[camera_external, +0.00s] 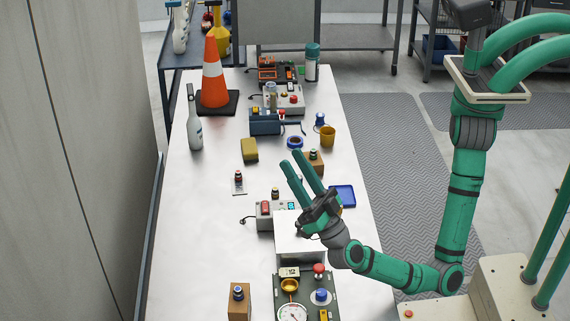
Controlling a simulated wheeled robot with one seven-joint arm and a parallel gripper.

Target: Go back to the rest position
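My gripper (297,171) is at the end of my green arm, above the right half of the white table (203,245). Its two long green fingers point up and to the left in the picture. They are apart, with a gap between the tips, and I see nothing held between them. The fingers hang over the area near a wooden block (314,168) and a blue tray (343,196). My wrist hides part of a white box (297,244) below it.
A grey device with a red button (266,210) and a panel with a gauge (292,314) stand close to my wrist. An orange cone (213,78), a white bottle (194,125) and a yellow sponge (249,149) stand farther off. The table's left front part is mostly clear.

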